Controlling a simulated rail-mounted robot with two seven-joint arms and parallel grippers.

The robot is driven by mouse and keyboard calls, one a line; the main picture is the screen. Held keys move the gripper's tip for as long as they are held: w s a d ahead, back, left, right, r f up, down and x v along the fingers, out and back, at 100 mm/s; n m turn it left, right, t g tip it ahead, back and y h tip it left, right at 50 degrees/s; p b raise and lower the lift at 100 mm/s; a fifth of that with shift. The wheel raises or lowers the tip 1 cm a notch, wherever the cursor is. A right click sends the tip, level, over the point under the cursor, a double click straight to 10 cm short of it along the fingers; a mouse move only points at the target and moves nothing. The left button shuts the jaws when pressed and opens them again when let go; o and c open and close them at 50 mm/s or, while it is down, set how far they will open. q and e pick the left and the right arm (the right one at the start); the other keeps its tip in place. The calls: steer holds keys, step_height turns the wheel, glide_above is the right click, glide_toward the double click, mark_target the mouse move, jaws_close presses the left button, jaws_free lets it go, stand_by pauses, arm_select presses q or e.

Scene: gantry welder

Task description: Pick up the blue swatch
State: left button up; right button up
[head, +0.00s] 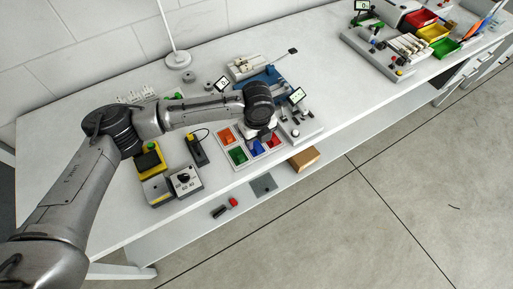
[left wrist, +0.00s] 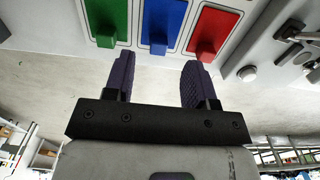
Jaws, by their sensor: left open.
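The blue swatch (head: 257,147) sits in a white holder (head: 225,159) near the front edge of the bench, between a green swatch (head: 238,156) and a red swatch (head: 273,141). In the left wrist view the blue swatch (left wrist: 163,22) has a protruding tab, lying ahead of the gap between my left fingers. My left gripper (left wrist: 158,78) is open and empty, its dark ribbed fingers apart and clear of the swatch. In the head view my left wrist hangs over the holder and hides part of it. My right gripper is in neither view.
An orange swatch (head: 226,135) sits in the holder's back row. A grey fixture with knobs (head: 303,130) stands just right of it. A yellow and grey control box (head: 157,187) is to the left. A cardboard box (head: 304,159) is on the lower shelf.

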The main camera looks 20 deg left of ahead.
mark_target(257, 147)
arm_select(q)
step_height(257, 147, down, 5)
steer(key=shift+b, duration=0.75)
steer(key=shift+a, duration=0.1)
jaws_close()
steer(key=shift+r, duration=0.15)
